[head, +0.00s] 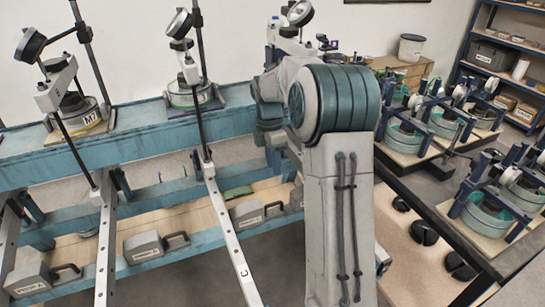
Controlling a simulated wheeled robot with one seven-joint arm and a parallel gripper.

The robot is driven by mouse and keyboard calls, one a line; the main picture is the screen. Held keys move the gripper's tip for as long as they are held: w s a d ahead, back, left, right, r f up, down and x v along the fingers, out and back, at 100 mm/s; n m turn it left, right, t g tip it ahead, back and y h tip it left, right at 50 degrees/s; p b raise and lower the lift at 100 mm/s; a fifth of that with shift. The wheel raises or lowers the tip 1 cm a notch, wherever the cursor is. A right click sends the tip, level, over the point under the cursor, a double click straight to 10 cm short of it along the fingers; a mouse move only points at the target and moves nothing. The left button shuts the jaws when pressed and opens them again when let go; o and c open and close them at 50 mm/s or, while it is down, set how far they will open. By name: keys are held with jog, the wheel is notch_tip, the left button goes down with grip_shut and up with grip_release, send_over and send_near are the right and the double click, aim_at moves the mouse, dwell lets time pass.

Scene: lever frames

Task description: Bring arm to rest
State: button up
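My arm (337,215) rises in the middle of the head view, pale grey with a teal ribbed joint. My gripper does not show; my own arm links may hide it. A long pale lever arm (230,236) marked C slopes down toward the front, left of my arm. Another lever arm (106,240) stands left of it, and part of a third (8,240) shows at the left edge. Their near ends are cut off by the picture. Grey prop blocks with handles (146,246) (35,280) (247,214) sit on the lower shelf, apart from the lever arms.
A teal bench (140,130) carries round cells with dial gauges (30,45); one is marked M7. A bucket (411,47) and blue shelves (510,60) stand behind.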

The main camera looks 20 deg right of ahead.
jog(key=shift+w+r, duration=0.2)
jog(key=shift+r, duration=0.85)
jog(key=s+a+r+m+t, duration=0.1)
jog(key=s+a+r+m, duration=0.2)
jog(key=s+m, duration=0.3)
jog(key=s+a+r+m+t, duration=0.2)
jog(key=s+a+r+m, duration=0.1)
jog(key=s, duration=0.5)
jog(key=s+a+f+m+t, duration=0.1)
jog(key=s+m, duration=0.3)
jog(key=s, duration=0.2)
jog(key=s+a+f+m+t, duration=0.1)
jog(key=s+a+f+m, duration=0.1)
jog(key=s+m, duration=0.3)
jog(key=shift+s+f, duration=0.2)
jog(key=shift+s, duration=0.65)
